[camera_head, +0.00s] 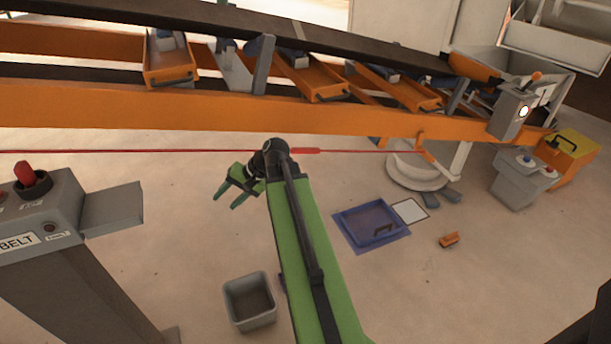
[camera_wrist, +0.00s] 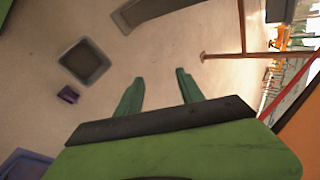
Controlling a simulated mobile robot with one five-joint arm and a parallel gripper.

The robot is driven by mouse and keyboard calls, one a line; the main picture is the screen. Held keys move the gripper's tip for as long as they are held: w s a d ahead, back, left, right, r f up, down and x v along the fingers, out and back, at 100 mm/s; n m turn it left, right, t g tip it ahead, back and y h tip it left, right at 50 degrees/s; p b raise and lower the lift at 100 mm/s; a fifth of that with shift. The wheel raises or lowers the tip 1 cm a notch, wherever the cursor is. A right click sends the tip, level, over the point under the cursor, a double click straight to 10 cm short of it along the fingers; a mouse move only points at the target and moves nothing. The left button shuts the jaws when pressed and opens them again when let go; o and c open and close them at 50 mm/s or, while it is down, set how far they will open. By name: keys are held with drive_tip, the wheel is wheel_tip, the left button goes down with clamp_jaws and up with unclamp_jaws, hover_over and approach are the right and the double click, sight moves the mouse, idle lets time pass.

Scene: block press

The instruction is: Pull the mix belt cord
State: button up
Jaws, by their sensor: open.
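A thin red cord (camera_head: 190,152) runs across the head view in front of the orange conveyor frame, with a thicker red piece (camera_head: 305,151) on it near my wrist. My green gripper (camera_head: 225,201) is open and empty, with its fingers pointing left and down, below the cord and apart from it. In the wrist view both fingers (camera_wrist: 160,88) are spread over bare floor. A red line (camera_wrist: 294,102), likely the cord, shows at the right edge there, outside the fingers. My wrist and arm hide or overlap part of the cord's run in the head view.
The orange conveyor frame (camera_head: 150,105) spans the back. A grey control box marked BELT (camera_head: 60,225) with a red lever stands at left. A grey bin (camera_head: 250,300), blue tray (camera_head: 350,238) and small orange piece (camera_head: 449,240) lie on the floor. Open floor lies below the cord.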

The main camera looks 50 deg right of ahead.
drive_tip(key=s+d+f+m+t+b, duration=0.1)
drive_tip(key=d+f+m+t+b, duration=0.25)
drive_tip(key=d, duration=0.55)
drive_tip(key=s+d+f+m+t+b, duration=0.2)
drive_tip(key=d+b, duration=0.3)
drive_tip(key=d, duration=0.3)
drive_tip(key=m+t+h+b, duration=0.5)
drive_tip(key=m+t+b, duration=0.2)
drive_tip(key=b, duration=0.1)
approach(308, 152)
drive_tip(key=shift+g, duration=0.25)
drive_tip(key=w, duration=1.1)
drive_tip(key=shift+w+a+r, duration=0.15)
drive_tip(key=shift+w+a, duration=0.1)
drive_tip(key=shift+c, duration=0.2)
clamp_jaws()
drive_tip(key=shift+s, duration=0.1)
